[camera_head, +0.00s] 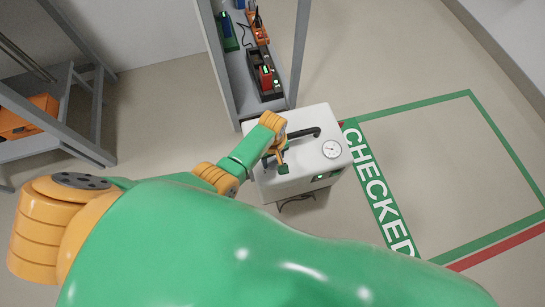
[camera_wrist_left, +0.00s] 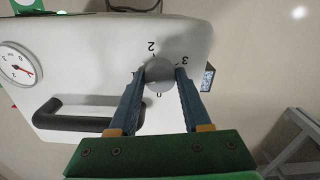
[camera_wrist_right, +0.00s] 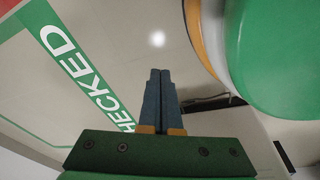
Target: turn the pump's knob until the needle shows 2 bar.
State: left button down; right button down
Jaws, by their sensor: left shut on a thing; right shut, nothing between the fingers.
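The pump is a white box (camera_head: 315,172) with a black handle (camera_head: 303,133) on top, standing on the floor in the head view. Its round white gauge (camera_head: 331,149) shows at the right; it also shows in the left wrist view (camera_wrist_left: 15,66) with a red needle, its reading too small to tell. My left gripper (camera_head: 283,168) is over the pump's top. In the left wrist view its fingers are shut on the grey knob (camera_wrist_left: 159,73), one on each side. Printed 2 and 3 show around the knob. My right gripper (camera_wrist_right: 160,72) is shut and empty above the floor.
A grey rack (camera_head: 226,75) with devices stands behind the pump. Another grey shelf (camera_head: 80,150) with an orange case (camera_head: 28,117) is at the left. The green-outlined floor area marked CHECKED (camera_head: 378,188) lies clear to the right.

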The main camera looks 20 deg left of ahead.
pick_arm(q)
jog(key=m+p, duration=0.1)
jog(key=m, duration=0.2)
jog(key=shift+r+m, duration=0.1)
jog(key=shift+m, duration=0.3)
jog(key=m+p, duration=0.1)
jog(key=m, duration=0.3)
jog(key=shift+m, duration=0.3)
jog(key=m, duration=0.4)
jog(key=shift+p, duration=0.3)
jog(key=shift+m, duration=2.4)
pick_arm(e)
jog(key=shift+s+d+r, duration=0.4)
jog(key=shift+s+d, duration=0.1)
jog(key=shift+s, duration=0.25)
jog(key=shift+s+d+r, duration=0.4)
jog(key=shift+s+d, duration=0.05)
jog(key=shift+s, duration=0.3)
pick_arm(q)
jog(key=shift+c, duration=1.7)
grip_release()
